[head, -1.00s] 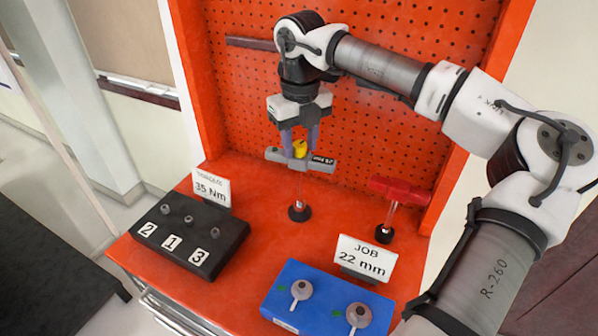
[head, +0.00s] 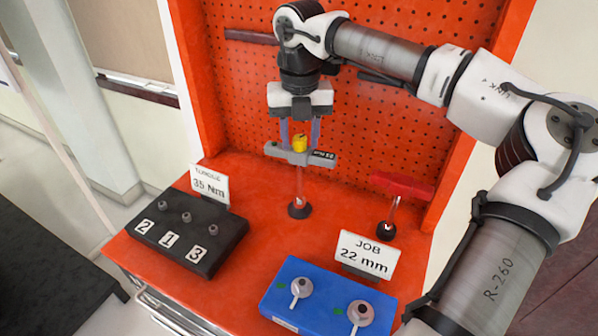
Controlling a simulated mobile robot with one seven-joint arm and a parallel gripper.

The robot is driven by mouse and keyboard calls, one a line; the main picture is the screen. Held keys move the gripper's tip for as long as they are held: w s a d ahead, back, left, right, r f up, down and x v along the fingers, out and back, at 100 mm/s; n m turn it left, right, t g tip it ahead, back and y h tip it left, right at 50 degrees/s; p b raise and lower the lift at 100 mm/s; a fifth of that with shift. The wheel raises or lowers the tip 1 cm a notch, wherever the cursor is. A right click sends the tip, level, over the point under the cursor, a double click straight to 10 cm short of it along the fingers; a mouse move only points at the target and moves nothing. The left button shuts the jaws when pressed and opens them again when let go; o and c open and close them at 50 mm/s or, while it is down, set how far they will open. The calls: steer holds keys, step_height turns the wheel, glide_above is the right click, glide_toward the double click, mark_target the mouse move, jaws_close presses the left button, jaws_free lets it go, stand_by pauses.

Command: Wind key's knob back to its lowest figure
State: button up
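The key is a grey bar-shaped tool (head: 279,151) with a dark figure window (head: 322,155) on its right part, too small to read surely. It sits on top of a thin upright post at the back of the red bench. Its yellow knob (head: 299,143) stands up from the middle of the bar. My gripper (head: 300,141) points down over the key, one purple finger on each side of the knob. The fingers look spread, with gaps beside the knob. The fingertips' lower ends are close to the bar; contact cannot be told.
A white card (head: 210,185) reading 35 Nm stands behind a black block (head: 190,235) numbered 2, 1, 3. A JOB 22 mm card (head: 365,256) stands behind a blue block (head: 325,312) with two fittings. A red-handled tool (head: 402,186) stands at right. A red pegboard is behind.

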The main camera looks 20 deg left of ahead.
steer(key=m+b, duration=0.2)
steer(key=m, duration=0.4)
steer(key=c, duration=0.6)
steer(key=shift+c, duration=0.2)
steer(key=shift+n+p, duration=0.85)
steer(key=shift+n, duration=1.15)
steer(key=o, duration=0.6)
steer(key=shift+o, duration=0.2)
